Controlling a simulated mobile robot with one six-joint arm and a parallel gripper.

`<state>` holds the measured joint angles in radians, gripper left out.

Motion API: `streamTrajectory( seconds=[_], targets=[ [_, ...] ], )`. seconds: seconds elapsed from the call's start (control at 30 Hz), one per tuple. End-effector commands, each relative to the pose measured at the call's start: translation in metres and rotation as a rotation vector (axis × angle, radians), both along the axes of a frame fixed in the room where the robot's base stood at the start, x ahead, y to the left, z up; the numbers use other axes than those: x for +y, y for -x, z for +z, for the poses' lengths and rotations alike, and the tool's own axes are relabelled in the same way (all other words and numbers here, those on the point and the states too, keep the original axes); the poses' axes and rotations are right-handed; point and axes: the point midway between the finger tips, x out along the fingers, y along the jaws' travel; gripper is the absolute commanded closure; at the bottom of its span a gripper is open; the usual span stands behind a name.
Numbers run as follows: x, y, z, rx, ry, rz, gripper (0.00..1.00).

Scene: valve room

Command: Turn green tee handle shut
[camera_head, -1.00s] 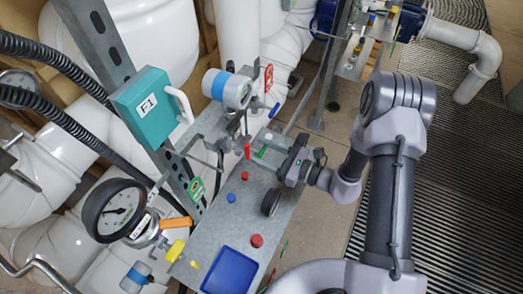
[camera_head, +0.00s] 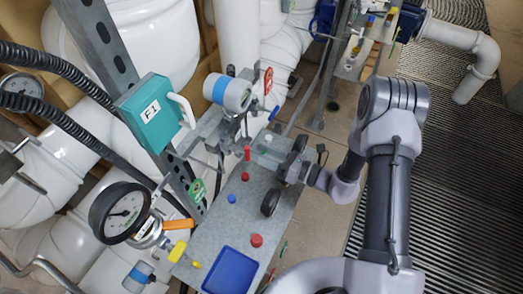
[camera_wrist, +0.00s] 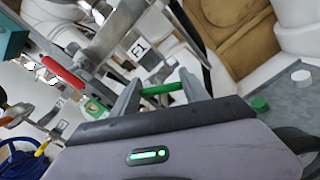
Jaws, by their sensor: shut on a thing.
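The green tee handle (camera_wrist: 161,88) shows in the wrist view as a short green bar between the two fingers of my gripper (camera_wrist: 160,90). The fingers are shut on it, one at each end. In the head view my gripper (camera_head: 268,148) reaches left from the arm over the far part of the grey metal shelf. The handle is too small and covered there to make out clearly. How far the handle is turned cannot be told.
A red handle (camera_wrist: 62,75) is close to the left in the wrist view. A green cap (camera_wrist: 260,105) and a white cap (camera_wrist: 301,77) sit at right.

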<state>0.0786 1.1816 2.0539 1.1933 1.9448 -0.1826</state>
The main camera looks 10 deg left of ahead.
Motion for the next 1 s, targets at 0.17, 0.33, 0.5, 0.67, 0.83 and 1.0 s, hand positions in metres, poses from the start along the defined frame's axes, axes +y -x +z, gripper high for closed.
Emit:
streamTrajectory(
  seconds=[0.17, 0.33, 0.5, 0.67, 0.83, 1.0],
  targets=[
    [-0.0003, -0.0004, 0.0006, 0.155, -0.054, 0.0, 0.88],
    [-0.0005, -0.0009, 0.0002, 0.307, -0.107, 0.0, 0.88],
    [-0.0006, -0.0015, -0.0006, 0.459, -0.16, 0.0, 0.88],
    [-0.0008, -0.0017, -0.0013, 0.599, -0.208, 0.0, 0.88],
    [-0.0009, -0.0019, -0.0023, 0.732, -0.254, -0.001, 0.88],
    [-0.0009, -0.0022, -0.0028, 0.838, -0.293, -0.001, 0.88]
  ],
)
